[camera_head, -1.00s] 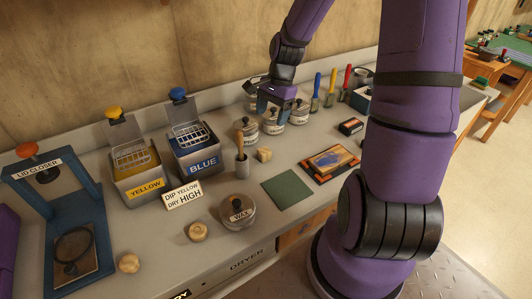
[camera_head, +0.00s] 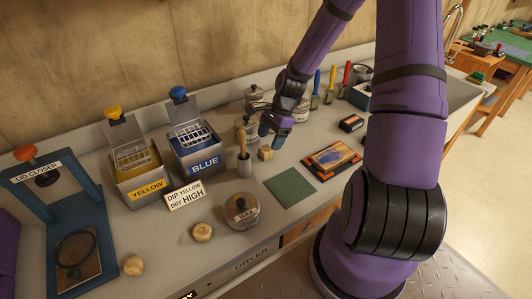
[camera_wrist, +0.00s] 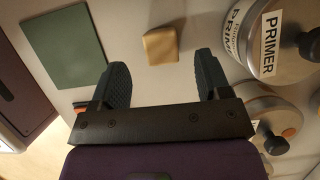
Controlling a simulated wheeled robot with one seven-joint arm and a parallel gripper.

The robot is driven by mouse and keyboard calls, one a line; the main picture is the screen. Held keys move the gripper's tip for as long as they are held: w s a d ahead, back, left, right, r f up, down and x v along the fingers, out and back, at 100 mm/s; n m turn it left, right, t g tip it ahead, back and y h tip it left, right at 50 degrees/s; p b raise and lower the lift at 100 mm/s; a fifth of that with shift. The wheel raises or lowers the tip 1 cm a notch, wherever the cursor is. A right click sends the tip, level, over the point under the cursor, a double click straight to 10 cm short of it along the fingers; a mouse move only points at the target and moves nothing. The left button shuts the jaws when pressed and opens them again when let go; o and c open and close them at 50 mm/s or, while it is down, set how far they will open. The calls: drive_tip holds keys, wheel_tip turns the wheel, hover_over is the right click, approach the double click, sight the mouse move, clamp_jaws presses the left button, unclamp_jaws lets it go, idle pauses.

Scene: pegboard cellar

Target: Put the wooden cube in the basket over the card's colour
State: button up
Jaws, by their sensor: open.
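The small wooden cube (camera_head: 266,153) sits on the bench right of the wooden-handled tool. In the wrist view the cube (camera_wrist: 161,45) lies just beyond the fingertips, between their lines and untouched. My gripper (camera_head: 273,138) is open and empty above the cube; its two fingers also show in the wrist view (camera_wrist: 160,62). A white card (camera_head: 184,195) reads "DIP YELLOW DRY HIGH". Behind it, a wire basket (camera_head: 133,156) hangs over the tank labelled YELLOW (camera_head: 148,188). Another wire basket (camera_head: 188,134) hangs over the tank labelled BLUE (camera_head: 204,163).
Primer tins (camera_wrist: 275,40) stand close to the right finger. A green mat (camera_head: 290,188), a wax tin (camera_head: 241,211), round wooden pieces (camera_head: 202,232) and a blue lid closer (camera_head: 95,205) are on the bench.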

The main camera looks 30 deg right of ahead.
sight(266, 148)
drive_tip(key=shift+x, duration=2.5)
drive_tip(key=shift+d, duration=0.1)
drive_tip(key=c, duration=1.1)
